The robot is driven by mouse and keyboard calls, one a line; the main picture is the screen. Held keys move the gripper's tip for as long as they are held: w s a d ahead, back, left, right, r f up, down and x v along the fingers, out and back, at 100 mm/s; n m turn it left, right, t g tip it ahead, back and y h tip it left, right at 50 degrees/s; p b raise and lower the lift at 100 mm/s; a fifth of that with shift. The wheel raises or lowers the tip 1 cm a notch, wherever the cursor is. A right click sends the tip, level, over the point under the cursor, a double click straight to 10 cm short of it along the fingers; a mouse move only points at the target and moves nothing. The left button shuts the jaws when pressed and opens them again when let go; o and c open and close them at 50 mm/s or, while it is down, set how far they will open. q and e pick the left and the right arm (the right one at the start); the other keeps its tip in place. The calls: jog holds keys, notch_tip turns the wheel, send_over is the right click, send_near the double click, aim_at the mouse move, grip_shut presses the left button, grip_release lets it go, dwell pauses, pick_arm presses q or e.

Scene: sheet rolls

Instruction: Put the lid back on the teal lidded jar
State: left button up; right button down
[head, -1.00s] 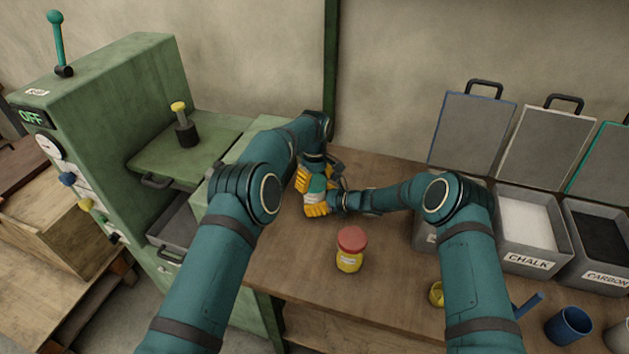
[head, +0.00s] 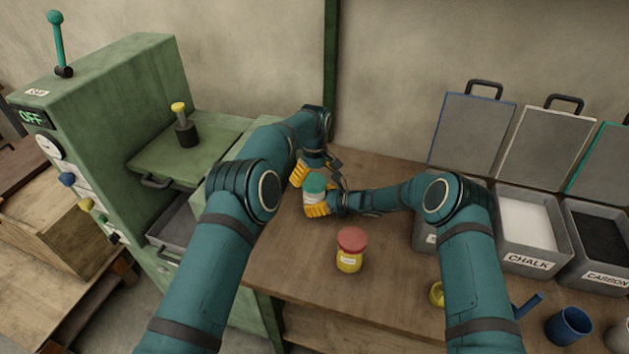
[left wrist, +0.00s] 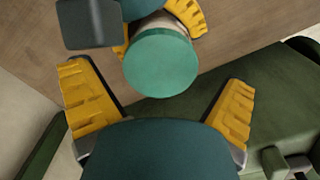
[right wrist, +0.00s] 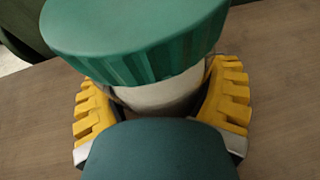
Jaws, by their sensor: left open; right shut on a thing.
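The teal lid (head: 314,183) sits on top of the jar and covers its mouth. The jar's pale body (right wrist: 158,95) shows below the lid's ribbed rim in the right wrist view. My right gripper (head: 317,208) is shut around the jar's body, with yellow fingers on both sides. My left gripper (head: 299,173) is open and empty, just behind and left of the lid, apart from it. In the left wrist view, the lid's round top (left wrist: 160,63) lies ahead between the spread fingers.
A yellow jar with a red lid (head: 350,262) stands on the wooden table (head: 300,265) in front. The green press (head: 110,90) is at left. Open-lidded bins, including the chalk bin (head: 527,258), stand at right. A blue cup (head: 568,325) is front right.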

pick_arm(q)
jog(key=shift+r, duration=1.45)
jog(key=shift+s+a+r+n, duration=0.1)
jog(key=shift+r+n, duration=0.6)
jog(key=shift+n, duration=0.2)
jog(key=shift+r+n, duration=0.8)
jog(key=shift+r, duration=0.25)
jog(key=shift+f, duration=0.1)
jog(key=shift+f, duration=3.95)
